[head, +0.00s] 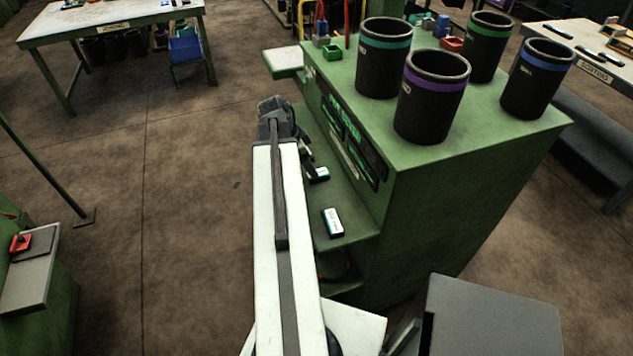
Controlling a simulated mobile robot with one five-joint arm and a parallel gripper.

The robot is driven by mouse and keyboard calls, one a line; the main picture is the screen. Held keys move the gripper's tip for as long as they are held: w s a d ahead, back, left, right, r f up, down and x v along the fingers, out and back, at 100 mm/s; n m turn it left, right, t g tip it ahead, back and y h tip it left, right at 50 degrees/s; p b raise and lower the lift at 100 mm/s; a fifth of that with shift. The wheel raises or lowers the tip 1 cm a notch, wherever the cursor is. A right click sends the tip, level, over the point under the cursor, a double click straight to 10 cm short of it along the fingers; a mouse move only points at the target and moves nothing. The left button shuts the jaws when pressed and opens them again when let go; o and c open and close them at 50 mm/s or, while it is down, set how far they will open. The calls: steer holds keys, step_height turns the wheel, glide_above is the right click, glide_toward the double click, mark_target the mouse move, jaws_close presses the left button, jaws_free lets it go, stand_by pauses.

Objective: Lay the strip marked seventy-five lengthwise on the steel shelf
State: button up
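I cannot read a seventy-five on anything here. Several dark strips, one of them this dark strip (558,32), lie on the table at the far right; their marks are too small to tell. I cannot tell which surface is the steel shelf; a grey plate (28,280) tops a green stand at the left edge. My arm reaches forward from the bottom middle beside the green machine. My gripper (308,160) is mostly hidden behind the arm, over the machine's low ledge, near a small black and white block (320,175). Its fingers cannot be made out.
The green machine (470,190) carries several black cylinders with coloured bands, such as the purple-banded cylinder (432,95). Another black and white block (333,222) lies on its ledge. A grey box (490,315) stands at the lower right. The floor (180,230) to the left is clear.

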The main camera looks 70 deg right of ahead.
steer(key=b+x, duration=0.4)
steer(key=x, duration=0.1)
steer(key=shift+f+b, duration=0.2)
steer(key=shift+b, duration=0.2)
steer(key=shift+r, duration=0.15)
jaws_close()
